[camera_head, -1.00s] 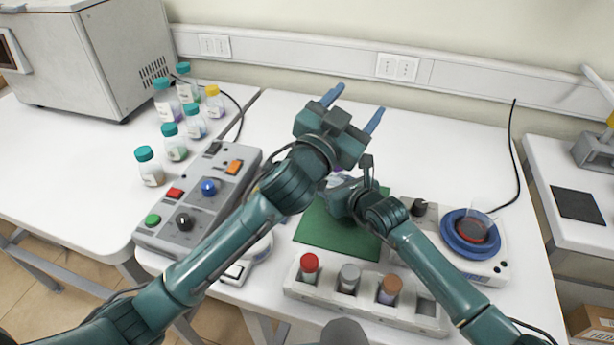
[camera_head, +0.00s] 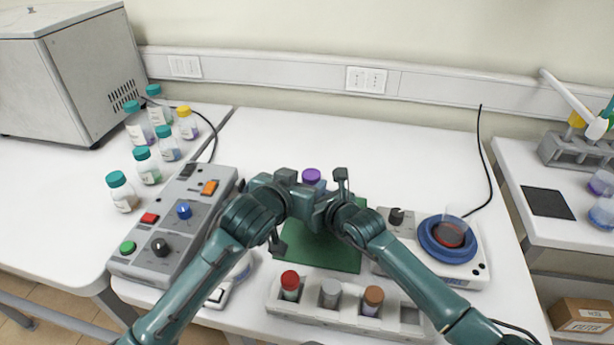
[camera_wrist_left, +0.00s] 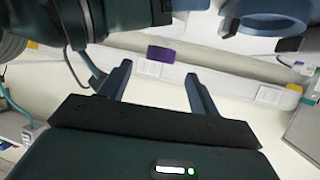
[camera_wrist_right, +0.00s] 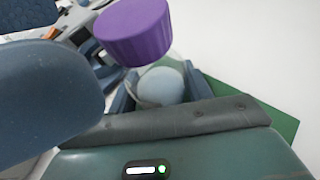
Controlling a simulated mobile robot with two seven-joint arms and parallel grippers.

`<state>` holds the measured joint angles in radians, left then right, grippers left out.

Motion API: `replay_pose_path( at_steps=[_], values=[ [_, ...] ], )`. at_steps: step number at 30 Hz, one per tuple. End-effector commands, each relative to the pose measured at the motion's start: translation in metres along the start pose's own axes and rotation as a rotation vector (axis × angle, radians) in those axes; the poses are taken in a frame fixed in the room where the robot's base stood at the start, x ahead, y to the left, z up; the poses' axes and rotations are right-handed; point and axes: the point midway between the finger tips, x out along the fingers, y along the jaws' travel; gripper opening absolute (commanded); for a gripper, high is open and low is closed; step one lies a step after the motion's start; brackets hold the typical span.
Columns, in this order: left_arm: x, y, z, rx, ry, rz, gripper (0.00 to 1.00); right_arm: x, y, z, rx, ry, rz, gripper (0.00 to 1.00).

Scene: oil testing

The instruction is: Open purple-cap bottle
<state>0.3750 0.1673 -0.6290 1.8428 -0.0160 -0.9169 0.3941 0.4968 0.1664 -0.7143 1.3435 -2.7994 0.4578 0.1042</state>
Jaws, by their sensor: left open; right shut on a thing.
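The purple cap (camera_head: 311,175) shows above the two wrists in the head view. In the right wrist view the purple cap (camera_wrist_right: 135,30) is large, with the pale, clear bottle body (camera_wrist_right: 160,86) below it. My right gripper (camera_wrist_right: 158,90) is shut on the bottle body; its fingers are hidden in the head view. My left gripper (camera_wrist_left: 158,82) is open, with a purple patch, seemingly the cap, beyond its fingertips. In the head view its fingers are mostly hidden close to the cap. A blue-grey part of the left gripper fills the left foreground of the right wrist view.
A rack (camera_head: 409,323) with red, grey and brown capped vials stands in front of the green mat (camera_head: 340,258). A hotplate (camera_head: 474,275) with a beaker is at right, a control box (camera_head: 150,262) at left. Several teal-capped bottles stand behind it. The table's back is clear.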

Motion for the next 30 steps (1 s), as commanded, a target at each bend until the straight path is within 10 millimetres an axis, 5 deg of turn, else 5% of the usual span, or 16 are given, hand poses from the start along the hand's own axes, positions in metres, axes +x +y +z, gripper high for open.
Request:
replay_pose_path(
  at_steps=[9,20,30],
  values=[
    [0.037,0.0,-0.001,0.001,0.001,0.0,0.62,0.0,0.0,0.0,0.0,0.0,0.0,0.09],
    [0.041,0.0,0.0,0.001,0.001,0.0,0.62,0.0,0.0,0.0,0.0,0.0,0.0,0.09],
    [0.041,0.0,0.0,0.001,0.001,0.0,0.35,0.0,0.0,0.0,0.0,0.0,0.0,0.09]
  ],
)
